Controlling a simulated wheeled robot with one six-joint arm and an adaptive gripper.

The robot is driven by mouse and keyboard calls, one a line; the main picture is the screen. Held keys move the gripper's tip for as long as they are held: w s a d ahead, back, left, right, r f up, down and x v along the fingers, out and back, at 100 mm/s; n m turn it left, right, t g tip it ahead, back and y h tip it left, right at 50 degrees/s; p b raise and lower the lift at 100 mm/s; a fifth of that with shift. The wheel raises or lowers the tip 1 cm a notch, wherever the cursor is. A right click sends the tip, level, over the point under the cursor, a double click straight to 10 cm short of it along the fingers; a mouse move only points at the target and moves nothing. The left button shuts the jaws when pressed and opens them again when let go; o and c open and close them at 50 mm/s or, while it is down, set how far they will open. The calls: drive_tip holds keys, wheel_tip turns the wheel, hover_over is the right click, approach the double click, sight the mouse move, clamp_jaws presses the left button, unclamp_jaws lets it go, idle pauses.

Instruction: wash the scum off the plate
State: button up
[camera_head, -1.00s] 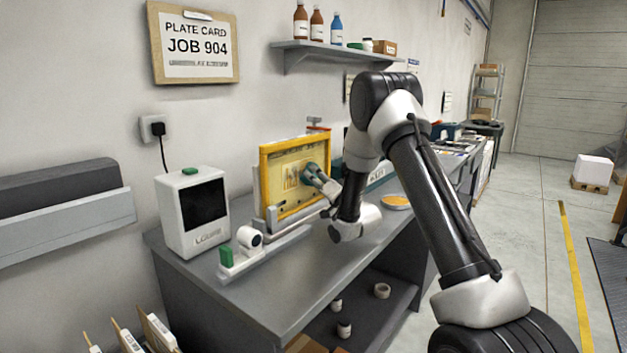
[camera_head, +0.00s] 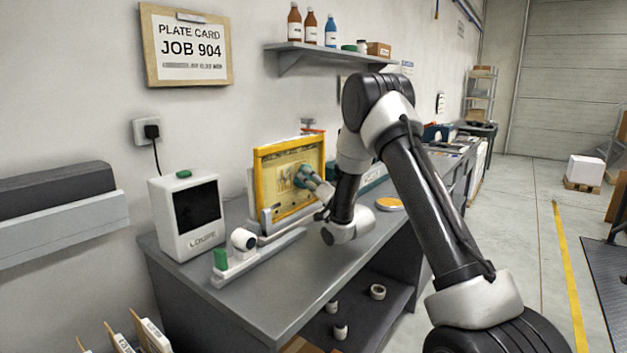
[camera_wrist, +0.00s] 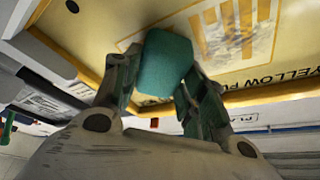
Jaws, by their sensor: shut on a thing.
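The yellow-framed plate (camera_head: 262,190) stands upright in a grey holder on the bench. Its face, with a faded patch of yellow bars and partly readable lettering, also shows in the wrist view (camera_wrist: 262,60). My gripper (camera_head: 318,187) is in front of the plate and shut on a teal sponge-like block (camera_wrist: 165,64). The block lies over the lower left of the printed patch in the wrist view and appears to touch the plate. It hides part of the face. Pale smears show around the bars.
A white device (camera_head: 189,215) with a dark screen stands left of the plate. A low rail (camera_head: 247,258) with a green block lies in front. An orange-topped round dish (camera_head: 389,203) is to the right. A shelf (camera_head: 325,52) with bottles hangs above. The front of the bench (camera_head: 290,290) is clear.

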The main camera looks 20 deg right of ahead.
drive_tip(key=shift+s+a, duration=0.55)
drive_tip(key=shift+a, duration=0.3)
drive_tip(key=shift+s+a, duration=0.6)
drive_tip(key=shift+a, duration=0.25)
drive_tip(key=shift+s+a, duration=0.55)
drive_tip(key=shift+a, duration=0.3)
drive_tip(key=shift+s+a, duration=1.55)
drive_tip(key=shift+a, duration=0.2)
drive_tip(key=shift+r, duration=0.65)
drive_tip(key=shift+w+d, duration=1.15)
drive_tip(key=shift+d, duration=0.25)
drive_tip(key=w+d, duration=0.6)
drive_tip(key=d, duration=0.2)
drive_tip(key=shift+s+a, duration=0.55)
drive_tip(key=shift+a, duration=0.25)
drive_tip(key=shift+s+a, duration=0.5)
drive_tip(key=shift+a, duration=0.25)
drive_tip(key=shift+s+a, duration=0.55)
drive_tip(key=shift+a, duration=0.25)
drive_tip(key=shift+s+a, duration=1.3)
drive_tip(key=shift+a, duration=0.2)
drive_tip(key=shift+s+a, duration=1.25)
drive_tip(key=shift+a, duration=0.25)
